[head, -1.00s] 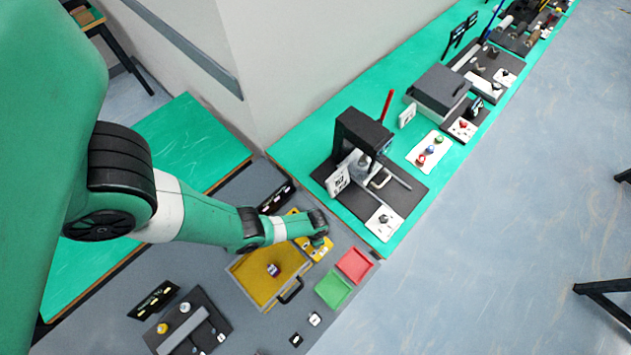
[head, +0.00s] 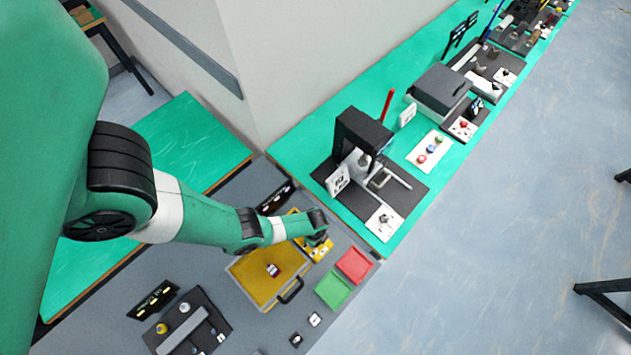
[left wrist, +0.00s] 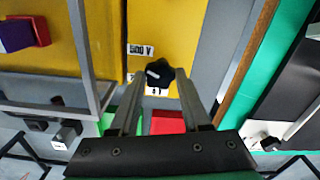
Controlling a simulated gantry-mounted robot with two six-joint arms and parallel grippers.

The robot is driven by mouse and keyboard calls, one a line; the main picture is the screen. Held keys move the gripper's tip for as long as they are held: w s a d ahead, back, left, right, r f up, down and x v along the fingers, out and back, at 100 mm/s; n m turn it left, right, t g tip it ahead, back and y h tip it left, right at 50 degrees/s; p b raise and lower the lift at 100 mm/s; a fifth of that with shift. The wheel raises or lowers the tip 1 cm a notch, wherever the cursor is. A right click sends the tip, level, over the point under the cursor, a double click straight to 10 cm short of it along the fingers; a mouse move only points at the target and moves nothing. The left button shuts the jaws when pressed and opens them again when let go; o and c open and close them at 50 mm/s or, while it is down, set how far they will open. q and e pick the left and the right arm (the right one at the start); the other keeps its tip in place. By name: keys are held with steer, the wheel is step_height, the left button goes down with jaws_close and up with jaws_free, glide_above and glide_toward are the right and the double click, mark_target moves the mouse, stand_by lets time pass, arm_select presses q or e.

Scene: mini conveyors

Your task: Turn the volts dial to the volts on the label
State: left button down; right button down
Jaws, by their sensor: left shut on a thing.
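The volts dial is a black lobed knob (left wrist: 158,72) with a white pointer mark, on a yellow meter panel (left wrist: 180,25). A label reading "500 V" (left wrist: 140,49) sits just above and left of the knob in the left wrist view. A white strip with small markings lies just under the knob, partly hidden. My left gripper (left wrist: 160,76) is shut on the knob, one finger on each side. In the head view the yellow meter (head: 319,253) shows beside my left gripper (head: 322,240), which hides part of it. My right gripper is not in view.
A yellow tray (head: 245,282) holding a purple-and-red thing (head: 273,270) stands beside the meter. Red (head: 354,265) and green (head: 333,290) pads lie in front. A black press (head: 362,130) stands on the neighbouring green bench.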

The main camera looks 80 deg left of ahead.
arm_select(q)
steer(key=shift+m, duration=0.6)
steer(key=shift+c, duration=1.8)
jaws_free()
